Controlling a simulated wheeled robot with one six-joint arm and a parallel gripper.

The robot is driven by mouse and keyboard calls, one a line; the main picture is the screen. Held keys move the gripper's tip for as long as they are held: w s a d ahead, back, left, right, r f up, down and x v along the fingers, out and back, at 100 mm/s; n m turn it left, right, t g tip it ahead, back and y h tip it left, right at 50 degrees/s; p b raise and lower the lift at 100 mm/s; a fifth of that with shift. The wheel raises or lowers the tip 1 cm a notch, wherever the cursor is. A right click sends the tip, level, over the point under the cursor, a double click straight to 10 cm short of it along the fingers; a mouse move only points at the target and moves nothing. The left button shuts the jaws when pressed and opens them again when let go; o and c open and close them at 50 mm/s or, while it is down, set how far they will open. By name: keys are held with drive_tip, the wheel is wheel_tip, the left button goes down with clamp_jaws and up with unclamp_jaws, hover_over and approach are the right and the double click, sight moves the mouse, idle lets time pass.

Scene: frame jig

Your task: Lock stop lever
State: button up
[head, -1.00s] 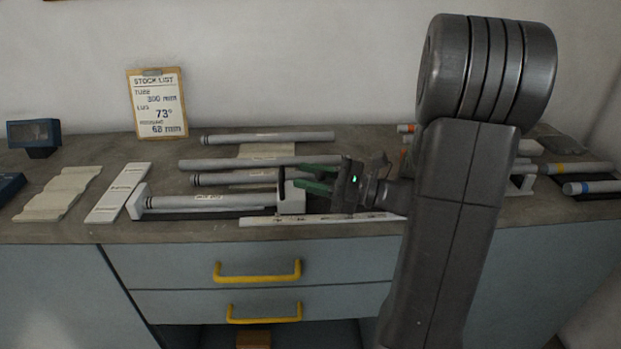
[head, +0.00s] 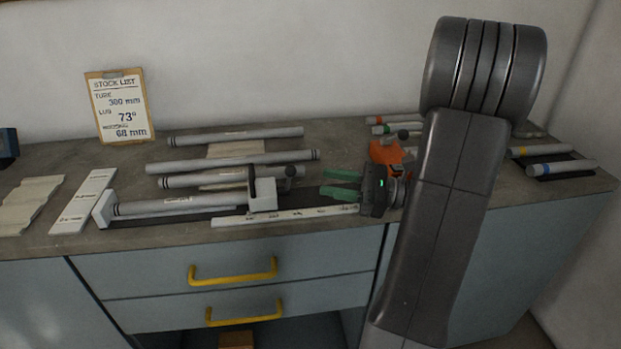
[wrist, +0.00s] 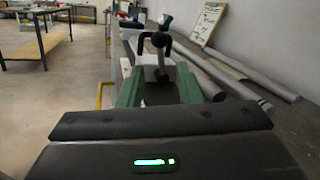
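The white stop block (head: 263,196) stands at the right end of the jig, beside the end of a grey tube (head: 180,205). The dark stop lever (head: 252,180) rises at the block, and a dark round knob (head: 291,171) shows to its upper right. In the wrist view the lever's knob (wrist: 160,40) stands above the white block (wrist: 150,73), ahead of my fingers. My gripper (head: 322,183) is open and empty, right of the block with a clear gap. Its green fingers also show apart in the wrist view (wrist: 160,90). I cannot tell whether the lever is locked.
A white marked scale strip (head: 285,216) runs along the bench front. Loose tubes (head: 235,136) lie behind the jig. An orange object (head: 388,153) sits behind my gripper, and colour-banded tubes (head: 560,168) lie at right. A stock list clipboard (head: 120,105) leans on the wall.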

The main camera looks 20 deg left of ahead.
drive_tip(key=shift+v, duration=1.2)
